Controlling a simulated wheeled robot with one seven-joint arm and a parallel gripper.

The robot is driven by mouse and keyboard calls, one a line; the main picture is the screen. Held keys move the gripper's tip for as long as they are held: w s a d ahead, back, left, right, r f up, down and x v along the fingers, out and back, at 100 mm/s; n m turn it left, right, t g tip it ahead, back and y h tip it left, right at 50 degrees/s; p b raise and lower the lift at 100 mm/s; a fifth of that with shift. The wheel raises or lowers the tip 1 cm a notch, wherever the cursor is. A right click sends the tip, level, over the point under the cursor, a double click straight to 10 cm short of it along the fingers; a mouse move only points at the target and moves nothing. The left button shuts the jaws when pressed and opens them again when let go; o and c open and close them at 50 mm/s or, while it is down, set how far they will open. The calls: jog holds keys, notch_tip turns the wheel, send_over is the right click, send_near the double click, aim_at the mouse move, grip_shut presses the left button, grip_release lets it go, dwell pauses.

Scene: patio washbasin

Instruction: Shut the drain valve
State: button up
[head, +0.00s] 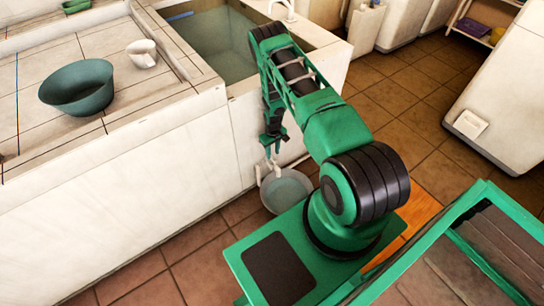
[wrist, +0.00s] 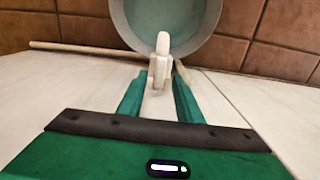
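The white drain valve (wrist: 160,68) sticks out low on the basin's front wall, with a rounded lever end pointing up in the wrist view. In the head view it shows as a small white fitting (head: 264,169) above the bucket, partly hidden by my arm. My gripper (wrist: 160,80) is open, its two green fingers on either side of the valve, with narrow gaps seeming to remain. In the head view my gripper (head: 272,142) points down just above the valve. The basin (head: 239,88) holds water. I cannot tell the valve's exact setting.
A grey bucket (head: 271,201) with water in it stands on the tiled floor under the valve. A thin white pipe (wrist: 75,47) runs along the wall. A green bowl (head: 78,88) and a white cup (head: 143,54) stand on the counter. A white cabinet (head: 510,95) is at right.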

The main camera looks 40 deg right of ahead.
aim_at(273, 157)
notch_tip(273, 157, up, 8)
jog(key=shift+f, duration=0.2)
jog(key=shift+s, duration=0.1)
dwell(0.6)
